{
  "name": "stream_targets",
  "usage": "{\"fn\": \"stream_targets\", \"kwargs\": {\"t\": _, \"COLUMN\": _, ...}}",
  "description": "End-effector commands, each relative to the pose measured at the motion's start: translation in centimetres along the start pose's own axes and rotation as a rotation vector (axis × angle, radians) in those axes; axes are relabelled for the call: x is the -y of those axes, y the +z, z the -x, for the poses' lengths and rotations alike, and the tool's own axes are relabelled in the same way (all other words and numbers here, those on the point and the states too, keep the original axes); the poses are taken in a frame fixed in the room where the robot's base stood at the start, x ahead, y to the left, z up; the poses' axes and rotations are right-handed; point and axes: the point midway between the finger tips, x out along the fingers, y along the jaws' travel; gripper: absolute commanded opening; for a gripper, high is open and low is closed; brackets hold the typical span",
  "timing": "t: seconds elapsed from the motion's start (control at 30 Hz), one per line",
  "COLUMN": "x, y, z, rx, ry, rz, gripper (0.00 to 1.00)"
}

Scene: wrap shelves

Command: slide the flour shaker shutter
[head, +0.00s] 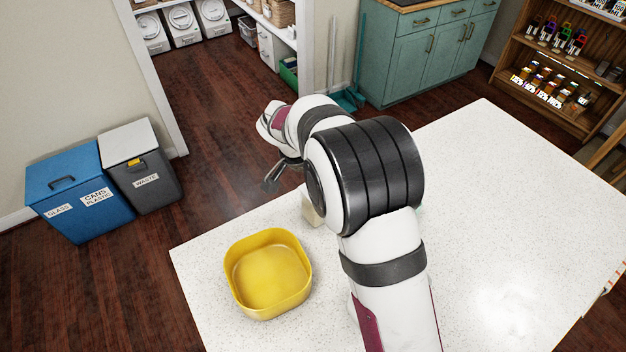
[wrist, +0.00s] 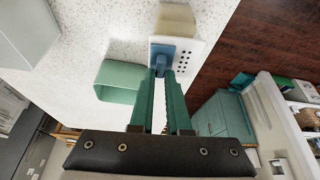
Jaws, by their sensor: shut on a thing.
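The flour shaker shows in the wrist view as a cream body (wrist: 177,20) with a white plate (wrist: 193,57) full of small holes. A blue shutter (wrist: 163,48) lies over the left part of the plate, leaving several holes on the right uncovered. My gripper (wrist: 161,79) has its green fingers shut on the shutter's blue tab. In the head view, a cream part of the shaker (head: 312,209) stands on the counter, mostly hidden behind my arm. The fingertips' contact is hidden there.
A yellow square bowl (head: 268,272) stands on the speckled white counter (head: 490,230), left of my arm. A green open container (wrist: 120,78) is beside the shaker in the wrist view. The counter's right side is largely clear. Bins (head: 80,200) stand on the floor.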

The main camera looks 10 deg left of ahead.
Motion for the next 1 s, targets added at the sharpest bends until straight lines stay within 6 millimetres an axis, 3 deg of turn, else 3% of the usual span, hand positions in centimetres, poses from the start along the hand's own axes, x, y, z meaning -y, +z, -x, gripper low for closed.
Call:
{"fn": "stream_targets", "kwargs": {"t": 0.17, "x": 0.0, "y": 0.0, "z": 0.0, "rx": 0.001, "ry": 0.001, "rz": 0.000, "gripper": 0.01}}
{"fn": "stream_targets", "kwargs": {"t": 0.2, "x": 0.0, "y": 0.0, "z": 0.0, "rx": 0.001, "ry": 0.001, "rz": 0.000, "gripper": 0.22}}
{"fn": "stream_targets", "kwargs": {"t": 0.3, "x": 0.0, "y": 0.0, "z": 0.0, "rx": 0.000, "ry": 0.001, "rz": 0.000, "gripper": 0.35}}
{"fn": "stream_targets", "kwargs": {"t": 0.57, "x": 0.0, "y": 0.0, "z": 0.1, "rx": 0.000, "ry": 0.000, "rz": 0.000, "gripper": 0.35}}
{"fn": "stream_targets", "kwargs": {"t": 1.0, "x": 0.0, "y": -1.7, "z": 3.9, "rx": -0.001, "ry": -0.002, "rz": -0.001, "gripper": 0.35}}
